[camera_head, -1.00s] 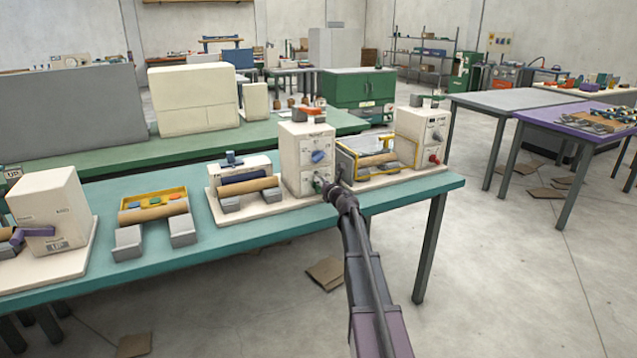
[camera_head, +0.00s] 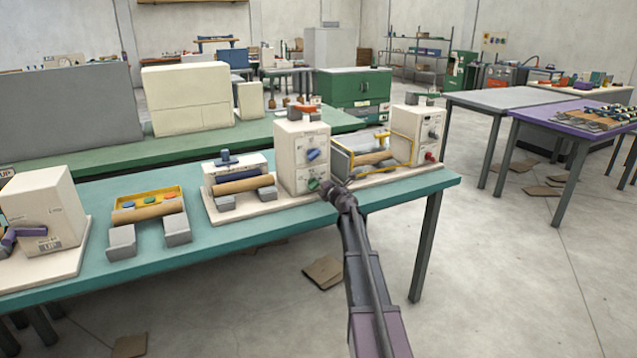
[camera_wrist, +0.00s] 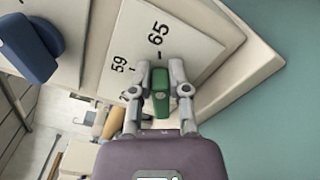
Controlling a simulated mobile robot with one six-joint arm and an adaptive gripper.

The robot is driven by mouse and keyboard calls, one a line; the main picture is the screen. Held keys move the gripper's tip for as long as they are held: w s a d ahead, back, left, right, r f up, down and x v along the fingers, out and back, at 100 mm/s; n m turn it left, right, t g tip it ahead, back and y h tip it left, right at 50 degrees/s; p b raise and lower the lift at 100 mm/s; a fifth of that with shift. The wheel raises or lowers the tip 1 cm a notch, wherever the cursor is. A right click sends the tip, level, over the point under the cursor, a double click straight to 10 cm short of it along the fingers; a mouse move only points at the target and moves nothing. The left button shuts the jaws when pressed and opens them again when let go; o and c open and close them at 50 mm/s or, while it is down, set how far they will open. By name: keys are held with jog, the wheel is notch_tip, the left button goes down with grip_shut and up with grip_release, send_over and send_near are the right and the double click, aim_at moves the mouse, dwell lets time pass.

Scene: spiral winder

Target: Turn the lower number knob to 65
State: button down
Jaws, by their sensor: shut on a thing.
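The lower number knob is green (camera_head: 313,184) and sits low on the front of the cream control box (camera_head: 292,147). In the wrist view the green knob (camera_wrist: 160,88) stands between the two fingers of my gripper (camera_wrist: 162,95), which is shut on it. The knob's long side runs up the picture, roughly in line with the tick under the printed 65 (camera_wrist: 158,34). The printed 59 (camera_wrist: 118,64) lies to the left. Its exact pointer tip is hard to make out. In the head view my gripper (camera_head: 328,189) is at the knob.
A blue knob (camera_head: 312,154) sits above the green one, also at upper left in the wrist view (camera_wrist: 28,45). A yellow-framed roller unit (camera_head: 401,146) stands close on the right. The teal table's front edge is clear.

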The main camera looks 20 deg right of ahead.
jog(key=shift+s+a, duration=0.1)
jog(key=shift+a, duration=0.2)
jog(key=c, duration=0.6)
grip_release()
jog(key=shift+f, duration=0.1)
jog(key=shift+d, duration=0.1)
jog(key=s, duration=1.1)
jog(key=shift+s+d, duration=0.25)
jog(key=shift+s, duration=0.15)
